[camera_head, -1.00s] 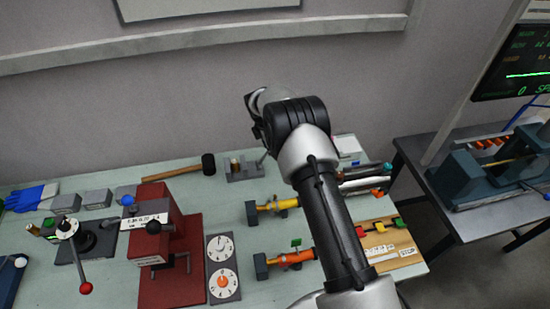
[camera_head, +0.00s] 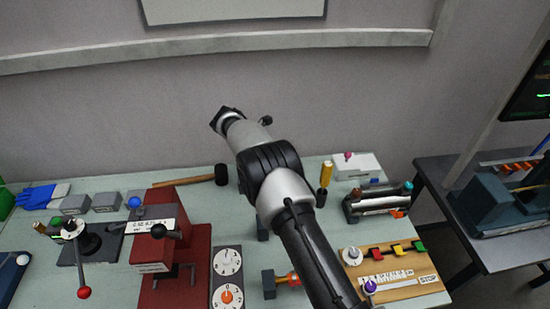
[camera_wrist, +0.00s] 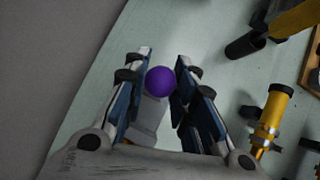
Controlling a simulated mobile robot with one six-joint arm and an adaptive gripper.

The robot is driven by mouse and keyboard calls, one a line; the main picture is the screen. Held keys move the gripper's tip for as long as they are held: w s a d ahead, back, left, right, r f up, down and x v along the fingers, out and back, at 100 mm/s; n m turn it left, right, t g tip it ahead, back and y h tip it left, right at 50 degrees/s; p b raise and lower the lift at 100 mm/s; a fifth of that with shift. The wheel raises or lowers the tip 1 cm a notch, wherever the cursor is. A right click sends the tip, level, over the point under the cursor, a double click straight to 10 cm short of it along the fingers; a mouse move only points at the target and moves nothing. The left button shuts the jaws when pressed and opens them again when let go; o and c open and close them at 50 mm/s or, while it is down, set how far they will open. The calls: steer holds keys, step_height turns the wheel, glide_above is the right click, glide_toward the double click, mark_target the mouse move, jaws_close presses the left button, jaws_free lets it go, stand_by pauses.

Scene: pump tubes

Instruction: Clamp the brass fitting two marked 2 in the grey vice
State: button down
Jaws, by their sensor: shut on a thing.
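In the wrist view my gripper (camera_wrist: 163,62) is shut, with a purple ball (camera_wrist: 160,82) between its two fingers. A pale grey block-like part (camera_wrist: 149,112) shows just below the ball. I cannot tell whether the ball and this grey part belong to the grey vice. In the head view my arm covers the spot at the back middle of the table, so the vice is hidden there. My gripper's fingers cannot be made out in the head view. I cannot make out the brass fitting marked 2 in either current view.
A mallet (camera_head: 219,175), a red press (camera_head: 180,250) and a two-dial panel (camera_head: 227,278) stand left of my arm. A yellow upright cylinder (camera_head: 327,174), a white box (camera_head: 357,166) and a wooden board (camera_head: 420,288) lie right. A yellow pump tube (camera_wrist: 274,112) is right of my fingers.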

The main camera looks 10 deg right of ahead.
steer(key=c, duration=1.3)
jaws_free()
steer(key=v, duration=1.2)
